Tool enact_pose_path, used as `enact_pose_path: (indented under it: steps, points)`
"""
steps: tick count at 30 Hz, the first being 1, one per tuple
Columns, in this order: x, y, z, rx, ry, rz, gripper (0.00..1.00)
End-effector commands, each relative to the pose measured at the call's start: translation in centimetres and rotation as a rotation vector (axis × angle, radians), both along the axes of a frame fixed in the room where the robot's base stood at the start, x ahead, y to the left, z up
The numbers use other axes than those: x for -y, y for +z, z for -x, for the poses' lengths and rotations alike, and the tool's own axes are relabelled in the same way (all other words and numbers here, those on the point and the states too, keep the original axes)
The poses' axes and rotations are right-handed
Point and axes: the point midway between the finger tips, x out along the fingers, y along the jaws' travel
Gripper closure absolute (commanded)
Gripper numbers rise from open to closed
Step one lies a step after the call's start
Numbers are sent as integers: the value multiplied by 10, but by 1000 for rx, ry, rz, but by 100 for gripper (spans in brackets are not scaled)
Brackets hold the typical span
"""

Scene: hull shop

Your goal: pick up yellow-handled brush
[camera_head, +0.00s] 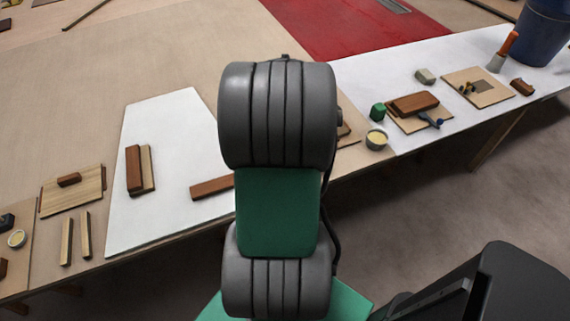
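I see no brush with a clearly yellow handle. A brush with an orange handle (509,44) and pale bristles stands on the white surface at the upper right, beside a blue bucket (543,32). My arm's dark grey and green links fill the middle of the view and hide part of the bench behind them. My gripper is out of view.
The long bench (150,70) holds wooden blocks (134,169), thin strips (67,241) and small boards (72,190). The floor in front is clear.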

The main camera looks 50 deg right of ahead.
Motion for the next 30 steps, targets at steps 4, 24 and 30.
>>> enact_pose_path:
  steps: [4, 24, 30]
  points:
    - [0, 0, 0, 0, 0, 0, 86]
    - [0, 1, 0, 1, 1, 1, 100]
    - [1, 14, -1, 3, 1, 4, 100]
